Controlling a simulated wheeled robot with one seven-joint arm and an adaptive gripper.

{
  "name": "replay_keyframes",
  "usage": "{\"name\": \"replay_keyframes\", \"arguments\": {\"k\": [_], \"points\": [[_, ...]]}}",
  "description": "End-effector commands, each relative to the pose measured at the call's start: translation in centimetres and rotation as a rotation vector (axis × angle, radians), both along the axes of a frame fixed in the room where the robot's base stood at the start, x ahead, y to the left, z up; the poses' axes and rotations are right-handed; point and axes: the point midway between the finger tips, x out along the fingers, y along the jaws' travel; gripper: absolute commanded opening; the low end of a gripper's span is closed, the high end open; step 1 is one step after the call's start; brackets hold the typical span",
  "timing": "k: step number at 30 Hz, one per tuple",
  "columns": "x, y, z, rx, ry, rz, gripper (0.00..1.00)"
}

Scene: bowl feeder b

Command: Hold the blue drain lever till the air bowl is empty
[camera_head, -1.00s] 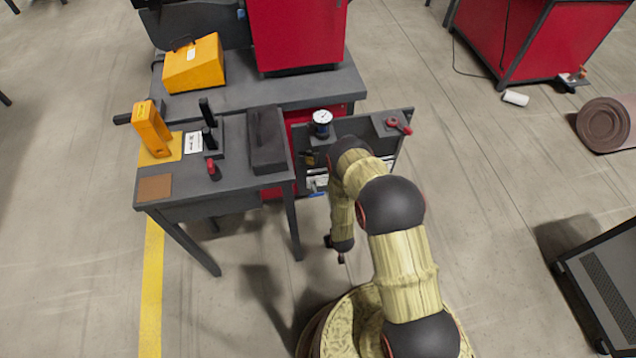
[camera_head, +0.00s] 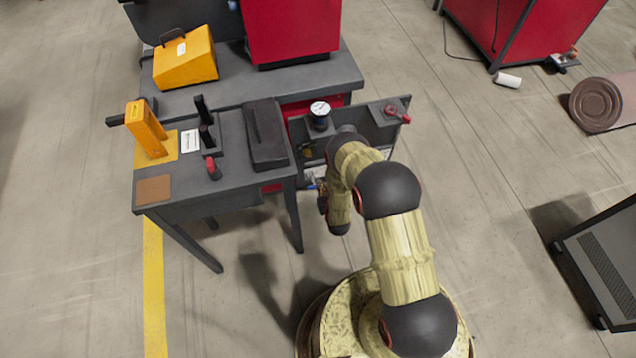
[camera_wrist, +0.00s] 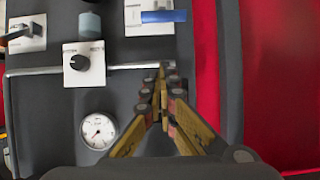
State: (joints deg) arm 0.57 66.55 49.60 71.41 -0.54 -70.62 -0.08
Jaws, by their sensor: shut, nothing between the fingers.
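The blue drain lever (camera_wrist: 168,16) lies across a white plate at the top of the wrist view, pointing sideways. My gripper (camera_wrist: 161,75) is shut and empty, its fingertips together below the lever in that view and apart from it in the picture. A small blue-grey cylinder (camera_wrist: 90,23), which looks like the air bowl, sits left of the lever; I cannot tell its contents. In the head view my gripper (camera_head: 322,199) is at the low front of the grey panel (camera_head: 376,124), largely behind my arm.
A red surface (camera_wrist: 276,80) lies to the right. A grey table (camera_head: 225,185) stands to the left in the head view.

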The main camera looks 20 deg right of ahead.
Motion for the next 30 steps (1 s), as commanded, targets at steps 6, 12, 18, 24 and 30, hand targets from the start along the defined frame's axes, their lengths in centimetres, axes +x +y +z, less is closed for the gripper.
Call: {"name": "replay_keyframes", "arguments": {"k": [6, 12, 18, 24, 30], "points": [[2.4, 0.0, -1.4, 0.0, -0.003, 0.0, 0.0], [5.8, 0.0, -3.3, 0.0, -0.001, 0.0, 0.0], [9.1, 0.0, -5.0, 0.0, -0.001, 0.0, 0.0], [6.6, 0.0, -6.8, 0.0, 0.002, 0.0, 0.0], [5.9, 0.0, -7.3, 0.0, 0.001, 0.0, 0.0]]}}
